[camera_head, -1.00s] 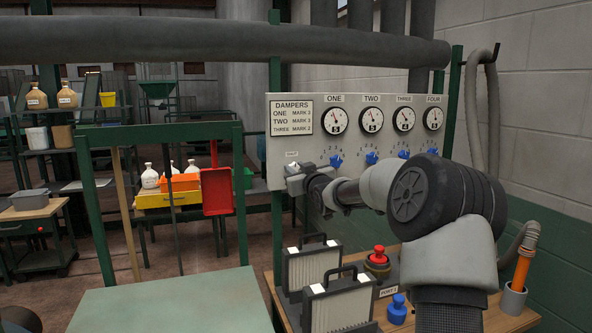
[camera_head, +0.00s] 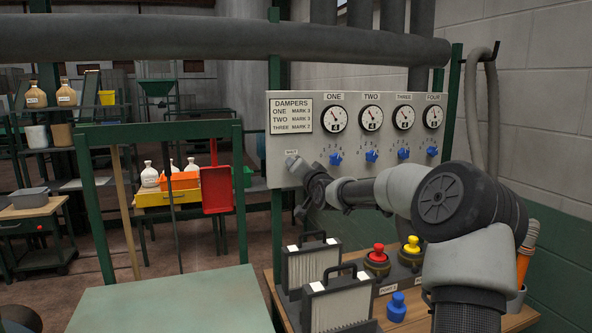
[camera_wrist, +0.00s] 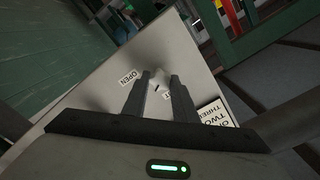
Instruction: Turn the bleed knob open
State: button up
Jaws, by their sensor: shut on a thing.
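The bleed knob (camera_wrist: 158,82) is a small pale knob with a dark mark, on the pale panel in the wrist view. An OPEN label (camera_wrist: 127,77) is to its left. Another label, mostly hidden by a finger, is below and right of the knob. My gripper (camera_wrist: 157,77) has its two dark fingers on either side of the knob and is shut on it. In the head view my gripper (camera_head: 298,168) is at the panel's left edge, just below a small label (camera_head: 291,152). The knob cannot be made out clearly there.
The dampers panel (camera_head: 278,145) carries several gauges and blue knobs (camera_head: 371,156) to the right. Below stand two filter boxes (camera_head: 313,262), a red knob (camera_head: 378,252), a yellow knob (camera_head: 411,244) and a blue knob (camera_head: 396,303). A green table (camera_head: 170,300) is at front left.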

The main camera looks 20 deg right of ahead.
jog(key=m+b, duration=0.7)
jog(key=m, duration=0.4)
jog(key=shift+f, duration=0.15)
jog(key=shift+m, duration=0.4)
jog(key=o, duration=1)
jog(key=shift+o, duration=0.2)
jog(key=s+b, duration=0.2)
jog(key=s, duration=1.5)
jog(key=shift+s, duration=0.25)
